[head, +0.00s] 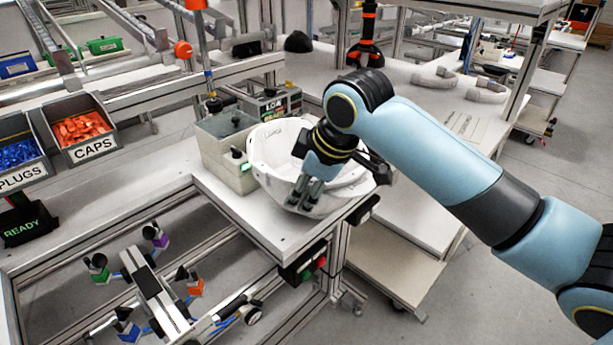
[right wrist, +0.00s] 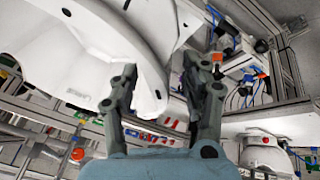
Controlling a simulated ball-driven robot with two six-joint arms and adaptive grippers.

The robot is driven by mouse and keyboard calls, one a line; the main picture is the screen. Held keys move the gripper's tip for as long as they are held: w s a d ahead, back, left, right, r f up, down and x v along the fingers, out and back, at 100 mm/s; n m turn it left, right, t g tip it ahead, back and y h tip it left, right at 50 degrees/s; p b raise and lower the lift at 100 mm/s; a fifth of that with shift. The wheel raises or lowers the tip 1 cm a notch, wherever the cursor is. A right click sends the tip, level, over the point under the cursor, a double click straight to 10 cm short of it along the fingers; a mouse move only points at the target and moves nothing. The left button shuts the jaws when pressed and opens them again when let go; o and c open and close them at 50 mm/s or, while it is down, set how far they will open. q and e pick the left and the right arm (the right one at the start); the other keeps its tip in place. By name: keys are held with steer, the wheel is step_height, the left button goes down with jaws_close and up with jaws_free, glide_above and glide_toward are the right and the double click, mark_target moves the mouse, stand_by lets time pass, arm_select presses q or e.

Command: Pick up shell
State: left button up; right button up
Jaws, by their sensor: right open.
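A white helmet shell (head: 272,148) rests on the pale bench top in the head view, hollow side showing. My right gripper (head: 303,192) reaches down over its near side, and the wrist hides part of the shell. In the right wrist view the shell (right wrist: 75,50) fills the upper left. My right gripper (right wrist: 155,75) is open there, with two dark fingers spread apart. The shell's rim shows in the gap between them, and the left finger overlaps the shell. I cannot tell whether either finger touches it. My left gripper is not in view.
Grey-white boxes (head: 225,135) stand close beside the shell on its left. An orange caps bin (head: 83,130) and a blue plugs bin (head: 20,158) hang at the left. The bench's front edge (head: 285,252) is close to the shell. Bare bench top lies at the shell's front left.

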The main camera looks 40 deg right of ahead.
mark_target(290, 209)
steer(key=x, duration=0.3)
steer(key=shift+f, duration=0.2)
steer(key=shift+c, duration=0.4)
jaws_close()
